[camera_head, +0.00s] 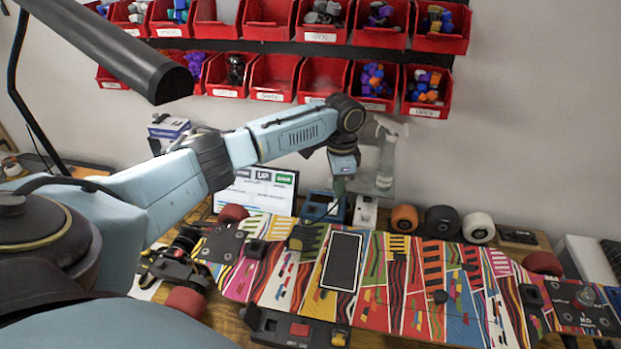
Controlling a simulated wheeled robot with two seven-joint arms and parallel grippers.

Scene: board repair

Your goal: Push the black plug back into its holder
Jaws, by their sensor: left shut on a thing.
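My left gripper (339,186) points down at the far edge of the colourful patterned skateboard (400,285), near a blue holder-like part (322,208). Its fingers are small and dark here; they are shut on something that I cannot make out. I cannot pick out the black plug with certainty. Dark parts (300,238) sit on the board's left half. My right gripper is not in view.
Loose wheels (442,221) stand behind the board, with a clear bottle (386,165) nearby. Red bins (275,75) hang on the wall. A black lamp arm (110,50) crosses the upper left.

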